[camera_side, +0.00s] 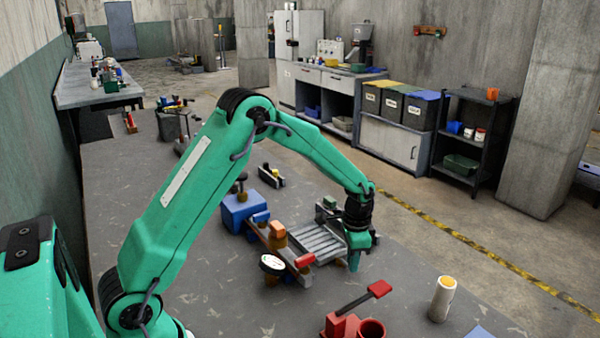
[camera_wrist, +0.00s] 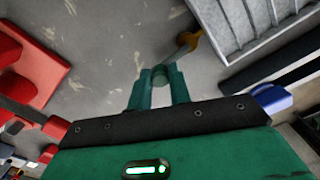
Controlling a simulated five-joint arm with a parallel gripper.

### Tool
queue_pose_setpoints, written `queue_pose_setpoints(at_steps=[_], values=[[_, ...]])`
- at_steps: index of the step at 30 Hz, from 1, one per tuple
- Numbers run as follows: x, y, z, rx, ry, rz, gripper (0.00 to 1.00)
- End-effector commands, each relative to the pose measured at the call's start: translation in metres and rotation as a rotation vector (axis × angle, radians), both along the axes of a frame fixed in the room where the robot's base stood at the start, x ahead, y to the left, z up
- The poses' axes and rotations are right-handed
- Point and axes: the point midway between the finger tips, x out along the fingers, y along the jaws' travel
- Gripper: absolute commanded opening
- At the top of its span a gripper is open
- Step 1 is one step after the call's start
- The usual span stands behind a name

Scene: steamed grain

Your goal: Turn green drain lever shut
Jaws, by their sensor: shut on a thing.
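The green drain lever shows in the wrist view as a rounded green grip (camera_wrist: 160,78) between my fingers, with a thin grey rod running up right to a brass-coloured valve body (camera_wrist: 190,40). My gripper (camera_wrist: 160,72) is shut on this grip, one finger on each side. In the side view my gripper (camera_side: 355,262) points down at the right end of a slatted grey tray (camera_side: 318,247). There the lever is hidden behind my gripper, so its angle is hard to tell.
A red fixture with a red-tipped lever (camera_side: 378,289) stands in front, and a pale cylinder (camera_side: 442,298) stands right of it. A blue block (camera_side: 240,212), a red block (camera_side: 305,260) and a round gauge (camera_side: 272,264) are left of the tray.

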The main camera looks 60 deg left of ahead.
Motion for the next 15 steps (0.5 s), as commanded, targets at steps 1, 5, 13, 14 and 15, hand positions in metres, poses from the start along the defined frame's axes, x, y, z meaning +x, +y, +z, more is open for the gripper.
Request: queue_pose_setpoints(at_steps=[1, 5, 13, 14, 15], values=[[-0.0005, -0.0002, 0.0009, 0.0, 0.001, -0.001, 0.0], [-0.0007, -0.0002, 0.0009, 0.0, 0.002, -0.001, 0.0], [-0.0005, -0.0002, 0.0006, 0.0, 0.001, 0.0, 0.42], [-0.0005, -0.0002, 0.0006, 0.0, 0.001, 0.0, 0.42], [-0.0005, -0.0002, 0.0005, 0.0, 0.001, 0.0, 0.42]])
